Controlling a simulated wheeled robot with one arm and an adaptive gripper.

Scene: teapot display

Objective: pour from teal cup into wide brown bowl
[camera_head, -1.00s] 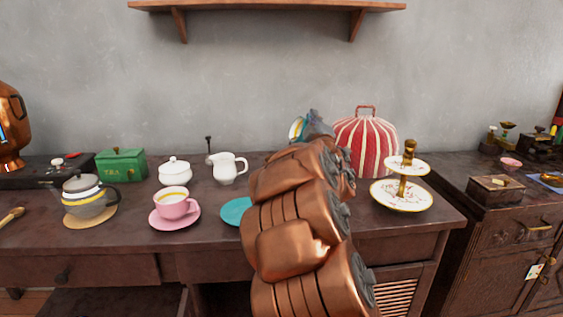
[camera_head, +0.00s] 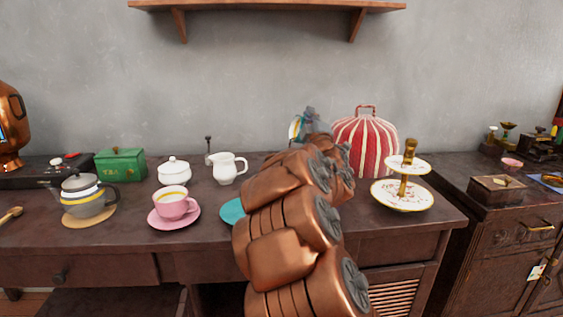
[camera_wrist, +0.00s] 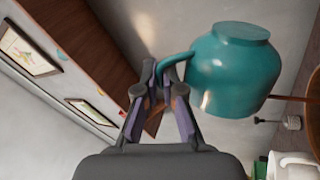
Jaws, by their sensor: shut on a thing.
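My gripper (camera_wrist: 172,78) is shut on the cup's handle. No bowl is clear in the head view.
A teal saucer (camera_head: 231,211) lies left of my arm. A white jug (camera_head: 228,168), white sugar pot (camera_head: 174,171) and pink cup (camera_head: 173,203) stand farther left. The striped cosy (camera_head: 366,141) and tiered stand (camera_head: 403,196) are on the right. A wall shelf (camera_head: 267,5) is above.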

